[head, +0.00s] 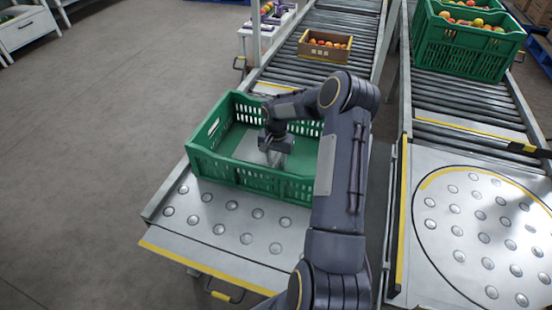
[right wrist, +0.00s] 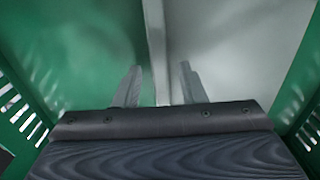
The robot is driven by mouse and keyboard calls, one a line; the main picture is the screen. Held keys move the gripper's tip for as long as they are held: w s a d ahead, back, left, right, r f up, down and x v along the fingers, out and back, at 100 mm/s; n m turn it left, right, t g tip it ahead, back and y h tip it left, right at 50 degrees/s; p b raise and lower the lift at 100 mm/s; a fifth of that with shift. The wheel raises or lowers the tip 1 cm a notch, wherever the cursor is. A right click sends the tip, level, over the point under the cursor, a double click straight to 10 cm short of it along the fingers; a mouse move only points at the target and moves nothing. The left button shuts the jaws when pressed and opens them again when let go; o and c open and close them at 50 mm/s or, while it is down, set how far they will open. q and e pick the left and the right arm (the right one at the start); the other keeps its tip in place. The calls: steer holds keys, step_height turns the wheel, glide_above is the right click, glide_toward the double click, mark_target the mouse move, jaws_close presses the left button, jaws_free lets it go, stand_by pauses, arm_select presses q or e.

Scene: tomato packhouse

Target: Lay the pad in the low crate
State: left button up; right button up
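The low green crate (head: 212,165) stands on the metal ball table at the near end of the left conveyor. A pale grey pad (head: 247,150) is inside it, partly hidden by my right gripper (head: 272,157). In the right wrist view the pad (right wrist: 225,45) fills the right side and green crate (right wrist: 80,50) the left. A pale strip of the pad's edge runs between the fingers. My right gripper (right wrist: 157,88) reaches down into the crate with its fingers apart, and gaps show beside the strip. My left gripper is not in view.
A small carton of tomatoes (head: 325,45) sits farther up the left conveyor. Deeper green crates with tomatoes (head: 465,48) stand on the right conveyor. The ball table (head: 222,222) in front of the low crate is clear.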

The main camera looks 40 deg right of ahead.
steer(key=s+a+r+n+t+p, duration=0.1)
steer(key=a+r, duration=0.2)
steer(key=r, duration=0.7)
steer(key=s+a+r+n+p, duration=0.1)
steer(key=a+r, duration=0.2)
steer(key=r, duration=0.6)
steer(key=s+a+r+n+t+y, duration=0.25)
steer(key=s+a+r+n, duration=0.4)
steer(key=s+a, duration=0.8)
steer(key=s+a+n+t+y, duration=0.1)
steer(key=s+a+n+t, duration=0.1)
steer(key=s+a, duration=0.5)
steer(key=shift+s+a+f, duration=0.25)
steer(key=shift+s+f, duration=0.15)
steer(key=shift+s, duration=0.3)
